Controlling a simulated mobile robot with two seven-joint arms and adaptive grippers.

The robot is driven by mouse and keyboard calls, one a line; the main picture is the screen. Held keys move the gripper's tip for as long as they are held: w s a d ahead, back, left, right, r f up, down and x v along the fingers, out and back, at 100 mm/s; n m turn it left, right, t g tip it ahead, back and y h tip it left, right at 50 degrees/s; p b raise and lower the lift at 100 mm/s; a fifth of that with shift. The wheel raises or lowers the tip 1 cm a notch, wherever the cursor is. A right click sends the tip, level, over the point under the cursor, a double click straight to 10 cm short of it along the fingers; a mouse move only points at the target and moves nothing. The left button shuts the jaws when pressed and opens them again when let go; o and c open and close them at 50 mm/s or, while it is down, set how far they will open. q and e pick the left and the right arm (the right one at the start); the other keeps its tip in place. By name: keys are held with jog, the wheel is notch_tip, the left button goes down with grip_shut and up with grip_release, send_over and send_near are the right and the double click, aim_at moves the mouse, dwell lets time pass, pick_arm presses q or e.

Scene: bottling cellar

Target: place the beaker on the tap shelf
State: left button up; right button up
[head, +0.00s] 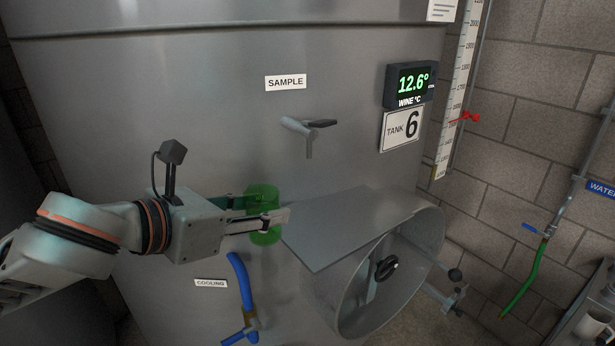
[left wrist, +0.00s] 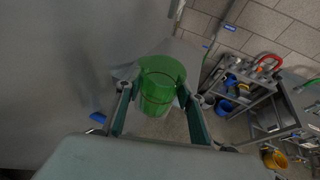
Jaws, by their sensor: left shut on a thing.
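A green see-through beaker (head: 264,232) is held upright by my left gripper (head: 268,222), whose fingers are shut around it. In the left wrist view the beaker (left wrist: 158,88) sits between the two fingers and looks empty. The tap shelf (head: 352,222) is a flat grey plate under the sample tap (head: 308,129) on the tank front. The beaker is just left of the shelf's left edge, apart from the tap. In the left wrist view the beaker hides part of the shelf. My right gripper is not in view.
A round hatch (head: 388,268) with a black knob is below the shelf. A blue hose (head: 243,282) hangs below the gripper. The shelf top is bare.

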pick_arm(q)
jog(key=w+d, duration=0.2)
jog(key=w, duration=0.1)
jog(key=w+d, duration=0.5)
jog(key=w, duration=0.1)
jog(key=shift+w+d+b, duration=0.1)
jog(key=shift+d+b, duration=0.15)
jog(key=shift+b, duration=0.15)
jog(key=shift+w+d, duration=0.1)
jog(key=shift+f, duration=1.7)
jog(key=o, duration=1.2)
jog(key=shift+f, duration=0.15)
jog(key=shift+a+r, duration=0.2)
jog(key=shift+r, duration=0.05)
jog(key=v, duration=1.2)
jog(key=shift+f, duration=0.15)
